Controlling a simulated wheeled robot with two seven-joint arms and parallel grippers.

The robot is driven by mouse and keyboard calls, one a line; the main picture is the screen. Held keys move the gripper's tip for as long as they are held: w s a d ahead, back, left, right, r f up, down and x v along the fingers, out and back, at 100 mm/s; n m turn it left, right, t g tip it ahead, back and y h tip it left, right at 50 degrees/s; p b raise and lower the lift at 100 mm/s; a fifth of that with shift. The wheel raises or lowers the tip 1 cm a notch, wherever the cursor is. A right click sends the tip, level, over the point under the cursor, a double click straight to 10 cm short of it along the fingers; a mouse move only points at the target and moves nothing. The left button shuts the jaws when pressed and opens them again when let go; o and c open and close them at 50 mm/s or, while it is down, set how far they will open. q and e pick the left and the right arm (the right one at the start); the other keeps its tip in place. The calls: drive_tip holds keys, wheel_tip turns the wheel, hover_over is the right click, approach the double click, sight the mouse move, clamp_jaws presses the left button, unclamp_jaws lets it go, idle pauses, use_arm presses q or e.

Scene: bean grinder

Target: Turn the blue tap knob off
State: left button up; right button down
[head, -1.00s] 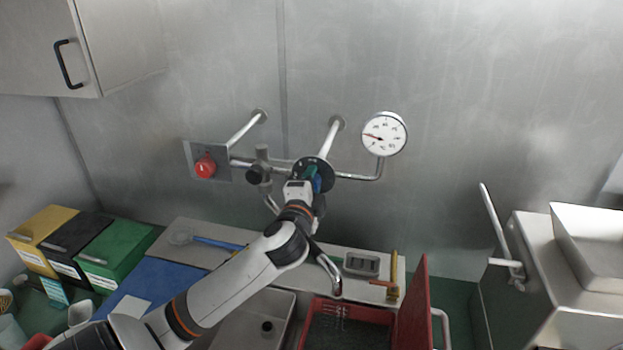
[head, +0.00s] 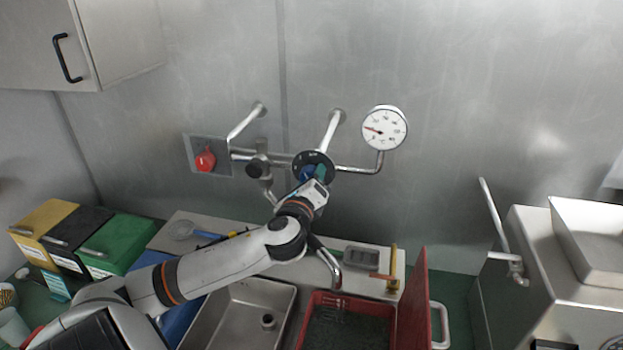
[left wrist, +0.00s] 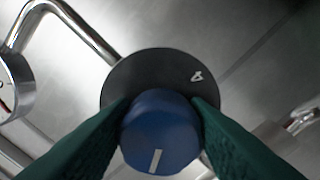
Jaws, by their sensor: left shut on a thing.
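The blue tap knob (left wrist: 160,132) sits on a round black dial plate (left wrist: 150,75) with a white mark on the knob's face and a number on the plate. In the head view the dial plate (head: 313,165) is on the wall pipework above the sink, and the blue knob (head: 308,173) is partly hidden by my gripper. My left gripper (head: 312,180) reaches up to it from the lower left. In the left wrist view its two green fingers (left wrist: 160,118) press on both sides of the knob. My right gripper is not in view.
A red knob (head: 205,159) on a grey plate is left of the dial, and a round gauge (head: 385,128) is right of it. Below are a faucet (head: 328,265), a steel sink (head: 240,310) and a red basket (head: 345,297) with its lid raised.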

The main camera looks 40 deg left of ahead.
use_arm(q)
drive_tip(key=m, duration=0.5)
drive_tip(key=shift+s+f+m, duration=0.1)
drive_tip(key=shift+f+m, duration=0.1)
drive_tip(key=shift+m, duration=0.2)
idle(0.4)
drive_tip(key=o, duration=1)
drive_tip(key=shift+a, duration=0.1)
drive_tip(key=b+v, duration=0.1)
drive_tip(key=v, duration=1.1)
drive_tip(key=shift+r, duration=0.1)
